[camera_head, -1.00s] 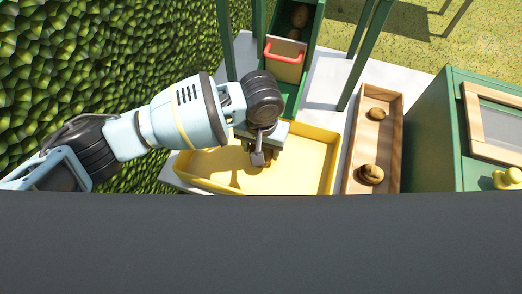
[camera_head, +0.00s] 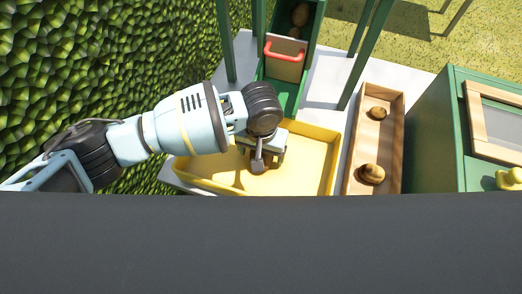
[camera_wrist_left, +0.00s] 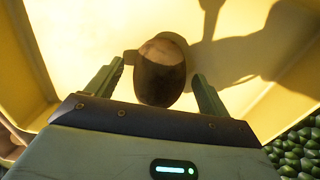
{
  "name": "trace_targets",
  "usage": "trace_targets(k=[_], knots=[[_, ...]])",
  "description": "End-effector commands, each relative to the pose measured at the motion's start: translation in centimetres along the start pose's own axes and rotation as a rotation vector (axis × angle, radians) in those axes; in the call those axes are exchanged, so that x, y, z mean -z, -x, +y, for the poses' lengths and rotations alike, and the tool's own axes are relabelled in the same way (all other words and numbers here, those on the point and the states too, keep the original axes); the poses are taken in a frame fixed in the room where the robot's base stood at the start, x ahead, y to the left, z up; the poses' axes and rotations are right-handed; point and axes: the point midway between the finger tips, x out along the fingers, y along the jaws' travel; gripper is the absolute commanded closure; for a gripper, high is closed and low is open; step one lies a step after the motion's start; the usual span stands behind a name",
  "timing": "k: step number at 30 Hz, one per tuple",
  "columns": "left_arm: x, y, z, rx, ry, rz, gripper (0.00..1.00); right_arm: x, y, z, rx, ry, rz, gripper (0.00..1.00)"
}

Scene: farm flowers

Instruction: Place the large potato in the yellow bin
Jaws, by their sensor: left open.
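The yellow bin (camera_head: 312,178) stands on the light table, under my left gripper. My left gripper (camera_head: 260,163) points down into the bin; its jaws are open in the left wrist view (camera_wrist_left: 155,88). A brown potato (camera_wrist_left: 160,72) lies between the two fingers, with a visible gap to each, against the yellow bin. In the head view, a small part of this potato (camera_head: 258,169) shows below the gripper; the rest is hidden. I cannot tell whether it touches the bin floor. My right gripper is not in view.
A wooden tray (camera_head: 384,143) right of the bin holds two potatoes (camera_head: 377,113) (camera_head: 371,174). Behind the bin, a green chute (camera_head: 309,45) with a red-handled gate (camera_head: 285,62) holds more potatoes. A green cabinet (camera_head: 430,140) stands at right. A green hedge is at left.

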Motion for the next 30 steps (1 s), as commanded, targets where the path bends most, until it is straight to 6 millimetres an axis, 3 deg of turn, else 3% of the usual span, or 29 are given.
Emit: trace_targets(k=[5,21,30], knots=[[0.1,0.5,0.0,0.000,0.000,0.001,0.20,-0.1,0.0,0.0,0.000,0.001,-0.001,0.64],[0.1,10.0,0.0,0.000,-0.001,0.003,0.20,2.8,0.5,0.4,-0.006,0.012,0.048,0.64],[0.0,12.3,0.0,-0.001,0.000,0.000,0.20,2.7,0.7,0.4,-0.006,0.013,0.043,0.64]])
